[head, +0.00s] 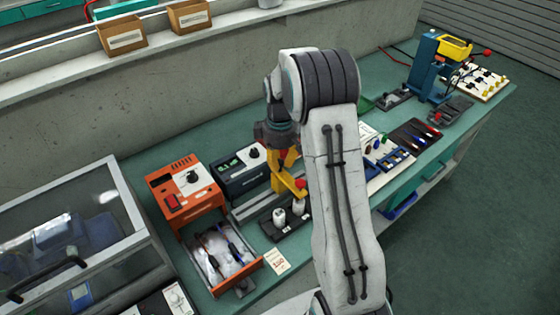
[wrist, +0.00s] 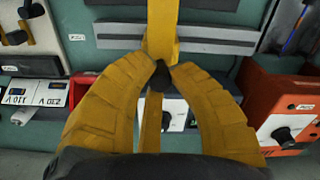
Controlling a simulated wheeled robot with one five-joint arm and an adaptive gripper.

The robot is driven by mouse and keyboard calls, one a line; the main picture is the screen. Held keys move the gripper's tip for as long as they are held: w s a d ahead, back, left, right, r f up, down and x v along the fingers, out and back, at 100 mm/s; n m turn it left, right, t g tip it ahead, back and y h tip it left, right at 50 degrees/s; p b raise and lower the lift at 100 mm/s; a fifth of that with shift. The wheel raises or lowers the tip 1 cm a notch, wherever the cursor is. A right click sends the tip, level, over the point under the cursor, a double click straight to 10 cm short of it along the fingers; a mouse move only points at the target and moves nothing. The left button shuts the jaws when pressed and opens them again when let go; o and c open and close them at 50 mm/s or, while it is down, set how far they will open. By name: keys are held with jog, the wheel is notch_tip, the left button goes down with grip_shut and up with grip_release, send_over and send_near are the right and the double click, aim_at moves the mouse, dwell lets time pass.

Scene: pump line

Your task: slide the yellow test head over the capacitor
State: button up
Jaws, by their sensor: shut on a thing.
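My gripper (head: 286,168) reaches down over the bench. In the wrist view, its yellow fingers (wrist: 160,72) close on a small black part in front of a yellow bar (wrist: 161,32), apparently part of the yellow test head. In the head view, the yellow test head (head: 288,184) shows just below the fingers, with a red tip at its right. Two pale cylinders, apparently capacitors, stand upright in a dark block below it: one at the left (head: 279,216), one at the right (head: 299,207). The right one is close under the head; I cannot tell if they touch.
A grey rail (head: 255,206) runs beside the dark block. An orange instrument (head: 186,190) and a dark instrument (head: 243,168) stand to the left and behind. An open tray (head: 225,262) with tools is at the front left. My arm hides part of the bench to the right.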

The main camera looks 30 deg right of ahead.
grip_shut()
jog(key=w+d+p, duration=0.1)
jog(key=d, duration=0.6)
jog(key=shift+w, duration=0.25)
jog(key=o, duration=0.8)
grip_release()
jog(key=shift+d, duration=0.2)
jog(key=shift+o, duration=0.2)
jog(key=shift+r, duration=0.1)
notch_tip(320, 180, up, 12)
